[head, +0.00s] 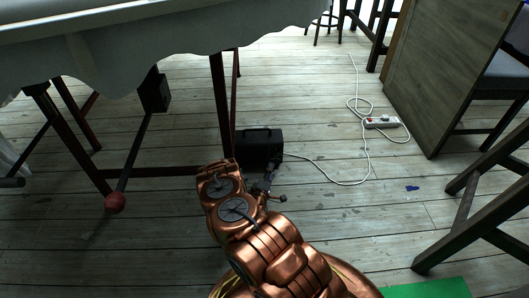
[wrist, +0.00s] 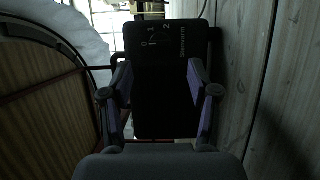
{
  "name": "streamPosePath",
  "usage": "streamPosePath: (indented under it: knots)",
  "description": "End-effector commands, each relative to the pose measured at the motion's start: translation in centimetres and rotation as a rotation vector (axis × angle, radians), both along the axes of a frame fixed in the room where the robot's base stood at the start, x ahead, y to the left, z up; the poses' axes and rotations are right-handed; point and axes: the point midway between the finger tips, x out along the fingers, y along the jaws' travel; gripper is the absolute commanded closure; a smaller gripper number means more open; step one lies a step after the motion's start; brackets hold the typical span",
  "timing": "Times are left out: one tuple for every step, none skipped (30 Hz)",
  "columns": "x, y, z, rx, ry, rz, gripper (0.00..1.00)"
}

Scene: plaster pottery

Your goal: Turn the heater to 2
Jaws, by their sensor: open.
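The heater (head: 259,145) is a dark box with a top handle, standing on the floor beside a dark table leg. In the wrist view its dark face (wrist: 163,105) fills the middle, with white marks 0, 1 and 2 and small lettering near the top. No knob stands out clearly in the dark, so its setting cannot be read. My gripper (wrist: 160,80) is open, its two fingers apart in front of the heater's face, with nothing between them that I can make out. In the head view my gripper (head: 266,190) is small and dark, close to the heater.
A cloth-covered table (head: 150,40) stands above left of the heater, with legs and a low bar near it. A white cable runs right to a power strip (head: 382,122). A wooden cabinet (head: 430,75) and dark trestle legs stand right. Floor between is mostly clear.

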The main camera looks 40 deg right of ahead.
Motion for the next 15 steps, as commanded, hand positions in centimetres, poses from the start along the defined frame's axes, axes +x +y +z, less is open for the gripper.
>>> streamPosePath:
  knots:
    - [0.1, -0.1, -0.1, 0.000, 0.000, 0.000, 0.40]
    - [0.2, -0.2, -0.1, 0.000, 0.000, 0.000, 0.40]
    - [0.4, -0.5, -0.2, 0.001, -0.001, 0.001, 0.40]
    - [0.6, -0.7, -0.2, 0.001, -0.001, 0.001, 0.40]
    - [0.7, -1.0, -0.2, 0.001, -0.002, 0.000, 0.40]
    - [1.0, -1.5, -0.2, 0.002, -0.003, 0.000, 0.40]
    - [1.2, -1.9, -0.2, 0.000, -0.002, 0.001, 0.40]
    - [1.4, -2.3, -0.2, -0.001, -0.003, 0.000, 0.40]
    - [1.8, -2.8, -0.2, -0.001, -0.005, 0.001, 0.40]
    - [2.0, -3.2, -0.2, -0.001, -0.005, 0.000, 0.40]
    - [2.2, -3.6, -0.2, -0.002, -0.005, 0.000, 0.40]
    - [2.5, -4.1, -0.2, -0.002, -0.005, 0.001, 0.40]
    - [2.7, -4.4, -0.2, -0.002, -0.005, 0.001, 0.40]
    - [2.9, -4.8, -0.2, -0.001, -0.004, 0.000, 0.40]
    - [3.1, -5.2, -0.2, 0.000, -0.002, 0.000, 0.40]
